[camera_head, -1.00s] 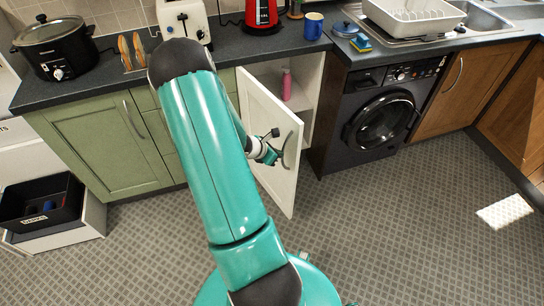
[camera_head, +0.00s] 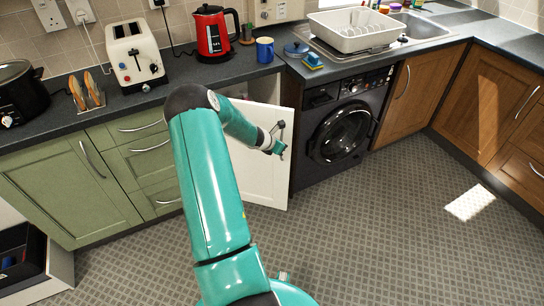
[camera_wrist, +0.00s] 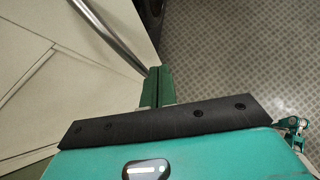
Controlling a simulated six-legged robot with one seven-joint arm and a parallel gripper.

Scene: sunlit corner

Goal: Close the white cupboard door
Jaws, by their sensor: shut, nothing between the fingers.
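The white cupboard door (camera_head: 262,180) stands partly open under the worktop, and a strip of the cupboard's inside (camera_head: 262,88) shows above its top edge. Its curved metal handle (camera_head: 281,127) is near the door's free right edge. My gripper (camera_head: 280,151) is in front of the door at the handle's lower part. In the wrist view the green fingers (camera_wrist: 158,84) are together and empty, close beside the end of the metal handle (camera_wrist: 108,34); I cannot tell whether they touch it. My arm hides the door's left part and hinge side.
A black washing machine (camera_head: 343,130) stands just right of the door. Green drawers (camera_head: 148,145) are to the left. The worktop (camera_head: 205,76) above holds a red kettle (camera_head: 213,32), a toaster (camera_head: 135,55) and a blue mug (camera_head: 265,50). The floor (camera_head: 370,235) in front is clear.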

